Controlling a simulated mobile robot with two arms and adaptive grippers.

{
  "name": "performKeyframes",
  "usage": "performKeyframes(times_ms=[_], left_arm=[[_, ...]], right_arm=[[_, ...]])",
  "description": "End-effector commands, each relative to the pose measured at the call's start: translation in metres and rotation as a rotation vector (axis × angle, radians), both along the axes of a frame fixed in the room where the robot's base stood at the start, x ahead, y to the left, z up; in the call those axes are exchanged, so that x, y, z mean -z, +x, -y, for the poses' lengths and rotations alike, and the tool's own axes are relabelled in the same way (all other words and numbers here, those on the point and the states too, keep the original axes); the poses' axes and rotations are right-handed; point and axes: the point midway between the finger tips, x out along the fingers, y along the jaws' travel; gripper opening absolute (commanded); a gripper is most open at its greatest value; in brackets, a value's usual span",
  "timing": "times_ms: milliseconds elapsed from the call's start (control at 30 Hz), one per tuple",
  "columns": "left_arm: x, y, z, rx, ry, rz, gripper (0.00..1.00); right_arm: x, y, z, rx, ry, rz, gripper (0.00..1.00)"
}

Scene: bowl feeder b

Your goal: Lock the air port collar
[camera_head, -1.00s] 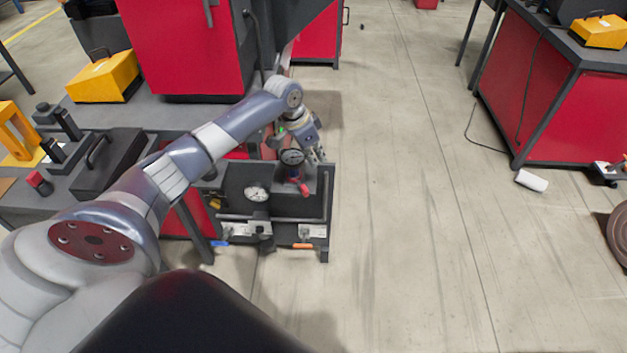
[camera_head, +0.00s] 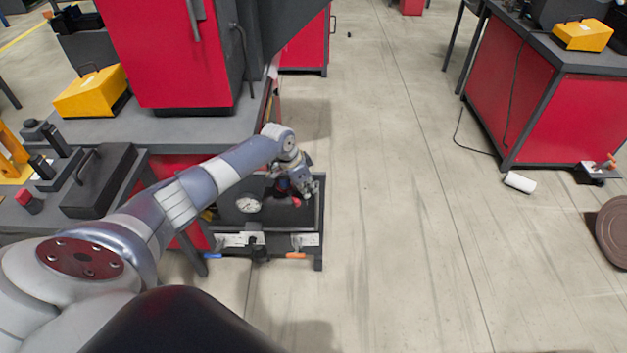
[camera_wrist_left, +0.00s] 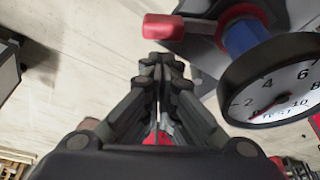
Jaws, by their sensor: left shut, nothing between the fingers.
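My left gripper (camera_head: 310,190) is over the right side of the dark cart's top panel. In the left wrist view it is shut and empty, its fingers (camera_wrist_left: 160,66) pressed together. A red lever-like handle (camera_wrist_left: 165,27) lies just beyond the fingertips, apart from them in the picture. A blue cylindrical part (camera_wrist_left: 243,38) with a red ring (camera_wrist_left: 240,11) is to the right of it, partly covered by a round dial gauge (camera_wrist_left: 275,83). I cannot tell which of these is the air port collar. In the head view, my wrist hides most of these fittings. My right gripper is not seen.
A grey bench (camera_head: 170,130) stands behind. Open floor lies to the right.

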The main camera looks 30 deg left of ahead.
Motion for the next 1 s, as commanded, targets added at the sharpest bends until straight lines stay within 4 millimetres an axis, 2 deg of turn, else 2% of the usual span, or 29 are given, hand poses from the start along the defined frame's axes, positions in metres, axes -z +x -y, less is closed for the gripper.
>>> performKeyframes(times_ms=[167,1000], left_arm=[[0.0,-0.011,-0.005,0.001,0.0,-0.001,0.0],[0.001,-0.018,-0.007,0.073,0.0,-0.002,0.0]], right_arm=[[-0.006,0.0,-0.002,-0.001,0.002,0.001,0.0],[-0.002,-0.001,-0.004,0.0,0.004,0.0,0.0]])
